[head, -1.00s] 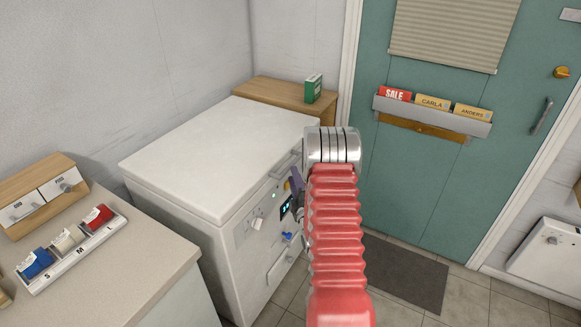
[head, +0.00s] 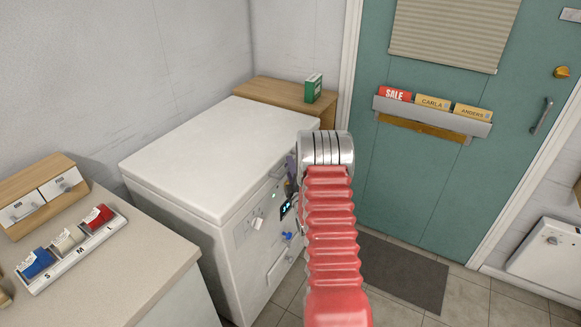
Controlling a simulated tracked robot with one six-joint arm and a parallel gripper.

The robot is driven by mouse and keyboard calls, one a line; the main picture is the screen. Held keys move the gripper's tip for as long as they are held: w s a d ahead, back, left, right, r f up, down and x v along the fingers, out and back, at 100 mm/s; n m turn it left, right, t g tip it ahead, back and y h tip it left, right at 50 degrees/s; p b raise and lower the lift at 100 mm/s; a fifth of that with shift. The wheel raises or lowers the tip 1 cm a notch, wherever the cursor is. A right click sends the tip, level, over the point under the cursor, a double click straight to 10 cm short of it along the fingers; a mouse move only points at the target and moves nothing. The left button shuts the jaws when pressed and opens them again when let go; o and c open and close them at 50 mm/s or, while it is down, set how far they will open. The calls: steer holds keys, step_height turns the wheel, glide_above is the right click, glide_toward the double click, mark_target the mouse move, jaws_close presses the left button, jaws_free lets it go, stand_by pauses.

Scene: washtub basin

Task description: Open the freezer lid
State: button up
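The white chest freezer (head: 190,222) stands against the wall, left of centre. Its flat white lid (head: 220,155) is down and closed. A lid handle (head: 277,171) shows in part on the front edge, close to my gripper. My red ribbed arm with its silver joint rises in front of the freezer's right end. Only a small dark purple part of my gripper (head: 291,168) shows, left of the silver joint. The fingers are mostly hidden behind the arm, so I cannot tell whether they are open or touching the handle.
A counter (head: 130,265) with a small drawer box (head: 40,195) and a tray of coloured tags (head: 72,243) is at left. A wooden cabinet (head: 262,92) with a green box (head: 313,88) stands behind the freezer. A teal door (head: 420,185) and dark mat (head: 400,272) are at right.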

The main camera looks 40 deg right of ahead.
jaws_close()
steer(key=shift+f, duration=0.1)
